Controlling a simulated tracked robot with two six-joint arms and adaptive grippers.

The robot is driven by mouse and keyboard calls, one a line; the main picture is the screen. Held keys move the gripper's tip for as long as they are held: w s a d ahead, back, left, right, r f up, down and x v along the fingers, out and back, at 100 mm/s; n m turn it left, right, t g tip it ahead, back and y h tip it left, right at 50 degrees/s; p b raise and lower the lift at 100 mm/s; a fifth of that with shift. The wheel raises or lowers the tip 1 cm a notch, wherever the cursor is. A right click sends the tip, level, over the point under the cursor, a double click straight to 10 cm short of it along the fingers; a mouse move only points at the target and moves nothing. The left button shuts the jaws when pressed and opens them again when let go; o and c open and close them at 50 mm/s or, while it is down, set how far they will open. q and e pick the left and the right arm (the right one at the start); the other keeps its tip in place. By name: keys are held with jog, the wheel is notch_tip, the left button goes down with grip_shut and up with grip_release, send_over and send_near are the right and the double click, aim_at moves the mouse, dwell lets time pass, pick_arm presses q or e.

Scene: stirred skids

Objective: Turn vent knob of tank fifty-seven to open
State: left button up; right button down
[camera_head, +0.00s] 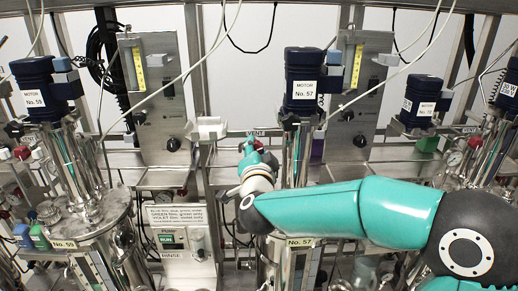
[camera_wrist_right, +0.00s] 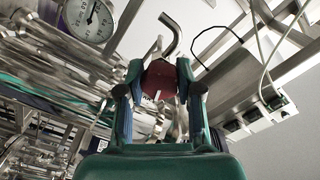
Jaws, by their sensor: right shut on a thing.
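Tank fifty-seven stands in the middle of the head view, with a blue motor (camera_head: 304,75) marked No. 57 on top and a No. 57 plate (camera_head: 300,242) lower down. A dark red vent knob (camera_wrist_right: 158,80) shows in the right wrist view, between the two fingers. My right gripper (camera_wrist_right: 160,75) is shut on this knob, with a finger on either side. In the head view my right gripper (camera_head: 257,151) is left of tank fifty-seven, just below a VENT label (camera_head: 256,133); it mostly hides the knob there. How far the knob is turned cannot be told. My left gripper is out of view.
Tank fifty-nine's motor (camera_head: 40,84) stands at the left and another motor (camera_head: 419,98) at the right. A bent metal pipe (camera_wrist_right: 170,30) and a round gauge (camera_wrist_right: 88,18) are close to the fingers.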

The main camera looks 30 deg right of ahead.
jog(key=shift+a+f, duration=0.15)
jog(key=shift+f, duration=0.35)
jog(key=c, duration=0.9)
grip_release()
jog(key=shift+o, duration=0.8)
jog(key=shift+r, duration=0.2)
jog(key=shift+s+r, duration=0.1)
jog(key=shift+s, duration=0.05)
jog(key=v, duration=1.1)
jog(key=shift+s+a, duration=0.15)
jog(key=shift+s, duration=0.2)
